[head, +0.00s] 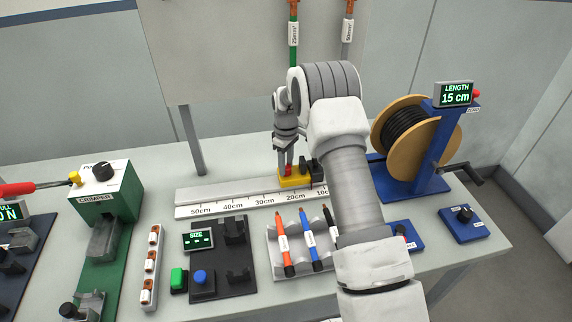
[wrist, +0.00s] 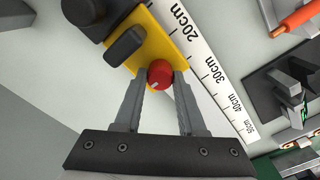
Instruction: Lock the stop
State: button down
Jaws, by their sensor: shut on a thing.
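The stop is a yellow block (head: 296,181) on the white measuring rail (head: 235,197), close to the 20cm mark in the head view. In the wrist view the yellow block (wrist: 157,38) carries a black handle (wrist: 125,45) and a red knob (wrist: 160,73) with a small pale mark. My gripper (wrist: 160,85) is shut on the red knob, with one finger on each side of it. In the head view my gripper (head: 291,168) comes down onto the stop from above, and its fingers partly hide the knob.
A cable reel (head: 405,130) on a blue stand is at the right, with a display reading 15 cm (head: 455,94). A green crimper (head: 105,200) stands at the left.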

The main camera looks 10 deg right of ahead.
jog(key=m+b, duration=0.2)
jog(key=m, duration=0.1)
jog(key=shift+f+m, duration=0.15)
jog(key=shift+m, duration=0.25)
jog(key=m+b, duration=0.2)
jog(key=m, duration=0.2)
jog(key=shift+m, duration=0.3)
jog(key=m, duration=0.4)
jog(key=shift+m+b, duration=0.3)
jog(key=m, duration=0.4)
jog(key=shift+d+m, duration=0.1)
jog(key=shift+m, duration=0.3)
jog(key=shift+c, duration=2.4)
grip_release()
